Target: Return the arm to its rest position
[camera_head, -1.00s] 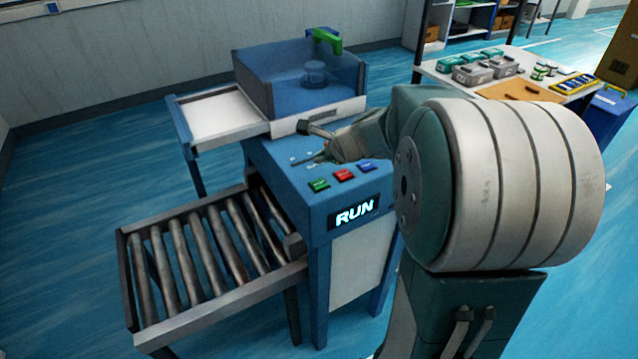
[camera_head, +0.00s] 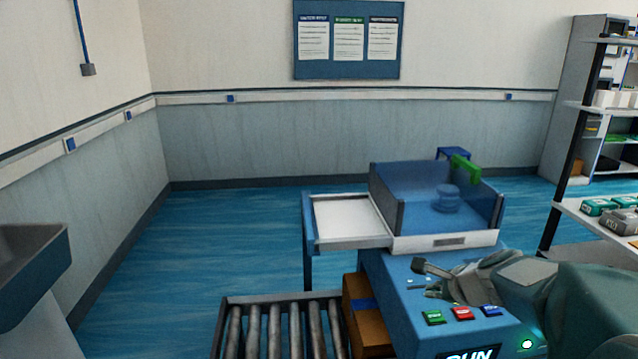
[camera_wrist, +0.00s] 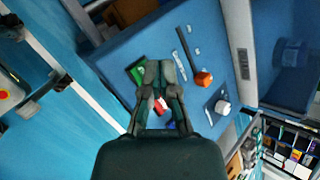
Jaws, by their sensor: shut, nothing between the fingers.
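My gripper (camera_wrist: 160,70) is shut and empty in the wrist view. Its fingertips meet above the blue control panel (camera_wrist: 118,48), with a green button (camera_wrist: 137,73) beside them and a red button (camera_wrist: 160,104) partly hidden between the fingers. In the head view my arm reaches in from the lower right over the panel (camera_head: 385,275).
A blue open bin (camera_head: 400,185) with a green part stands behind the panel, a white tray (camera_head: 345,217) beside it. A roller conveyor (camera_head: 274,330) and cardboard box (camera_head: 368,318) are in front. A shelf (camera_head: 600,215) stands right. Open floor (camera_head: 200,250) lies left.

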